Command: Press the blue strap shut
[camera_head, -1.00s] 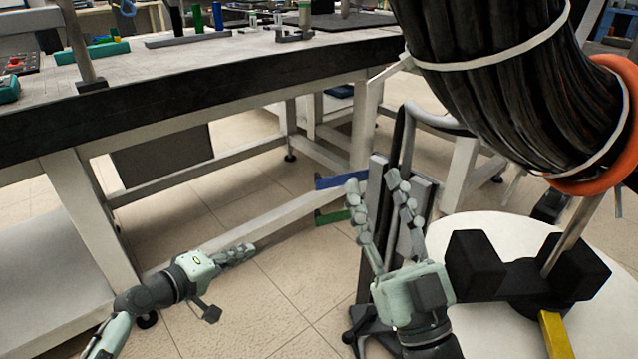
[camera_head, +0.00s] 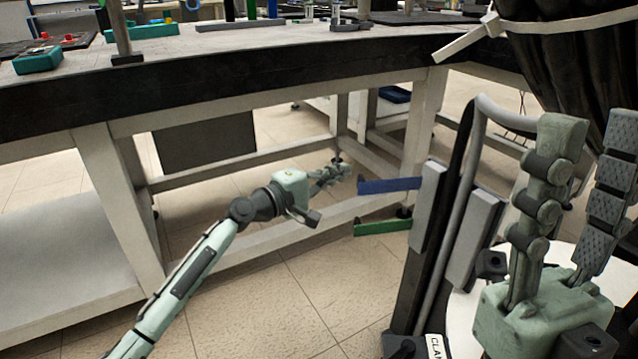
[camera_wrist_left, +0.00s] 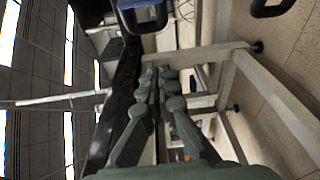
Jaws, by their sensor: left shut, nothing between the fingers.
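The blue strap (camera_head: 390,185) is a flat bar sticking out to the left from the upright clamp stand (camera_head: 428,212). It stands open, roughly level, above a similar green strap (camera_head: 383,227). My left gripper (camera_head: 343,168) is shut and empty, just left of the blue strap's free end and a little higher in the picture; I cannot tell the gap in depth. In the left wrist view its fingers (camera_wrist_left: 157,80) are together. My right gripper (camera_head: 592,140) is open, its fingers spread upward, at the right beside the stand and in front of the black cable bundle.
A workbench (camera_head: 250,85) with tools runs across the back; its frame legs and rails stand behind my left gripper. The black cable bundle (camera_head: 560,60) with a white tie hangs at the upper right. A white round top (camera_head: 462,325) is below it. Tiled floor is free in front.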

